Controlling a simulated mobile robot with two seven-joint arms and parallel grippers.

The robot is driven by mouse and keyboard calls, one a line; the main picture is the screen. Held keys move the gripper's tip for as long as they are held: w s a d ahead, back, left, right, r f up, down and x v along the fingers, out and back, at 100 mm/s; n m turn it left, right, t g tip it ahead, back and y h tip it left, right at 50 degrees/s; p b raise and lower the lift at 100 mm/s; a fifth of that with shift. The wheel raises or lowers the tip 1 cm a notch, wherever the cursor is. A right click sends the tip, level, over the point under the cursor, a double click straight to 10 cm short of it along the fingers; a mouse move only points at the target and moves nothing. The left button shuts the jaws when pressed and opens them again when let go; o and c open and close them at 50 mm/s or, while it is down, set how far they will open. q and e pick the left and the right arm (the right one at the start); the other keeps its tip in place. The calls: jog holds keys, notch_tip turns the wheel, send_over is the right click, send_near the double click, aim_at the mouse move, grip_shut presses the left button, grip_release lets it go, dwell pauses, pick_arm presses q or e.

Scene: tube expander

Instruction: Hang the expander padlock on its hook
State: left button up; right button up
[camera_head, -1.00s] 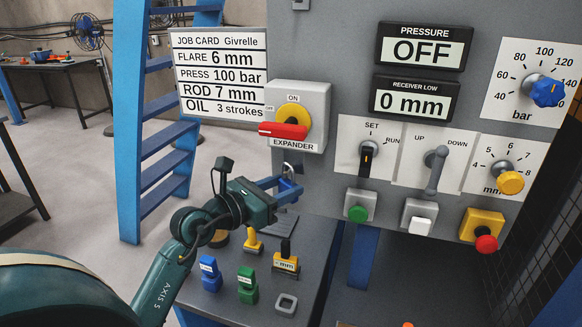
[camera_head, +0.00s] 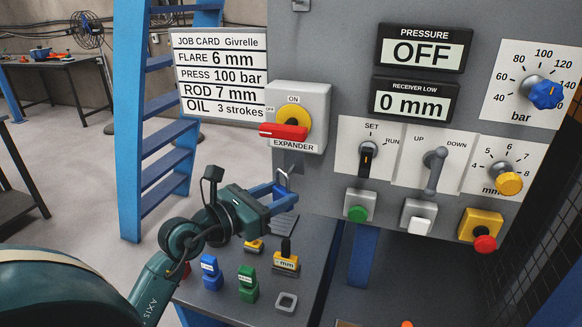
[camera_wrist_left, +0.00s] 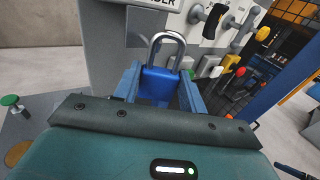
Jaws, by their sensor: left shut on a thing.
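The padlock has a blue body (camera_wrist_left: 158,86) and a silver shackle (camera_wrist_left: 167,42) that points up in the left wrist view. My left gripper (camera_wrist_left: 158,92) is shut on the blue body. In the head view, my left gripper (camera_head: 280,192) is below the EXPANDER switch box (camera_head: 298,117), and the shackle (camera_head: 284,176) rises above its fingers. The switch box has a red handle (camera_head: 283,131) pointing left, at OFF. I cannot make out the hook clearly; a small grey part (camera_head: 287,160) shows under the box. The shackle looks free of it. My right gripper is not in view.
A grey bench (camera_head: 222,306) below holds a blue block (camera_head: 210,274), a green block (camera_head: 247,285), a yellow block (camera_head: 286,262) and a square grey ring (camera_head: 287,302). The control panel (camera_head: 345,95) stands close on the right. Blue steps (camera_head: 165,170) stand at the left.

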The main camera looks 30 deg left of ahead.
pick_arm(q)
jog(key=shift+s+d+r, duration=0.1)
jog(key=shift+s+d, duration=0.1)
jog(key=shift+s, duration=0.6)
jog(key=shift+s+d+r, duration=0.1)
jog(key=shift+s+d, duration=0.05)
jog(key=shift+s, duration=0.65)
jog(key=shift+s+d+r, duration=0.1)
jog(key=shift+s+d, duration=0.1)
jog(key=shift+s, duration=0.6)
jog(key=shift+f, duration=0.1)
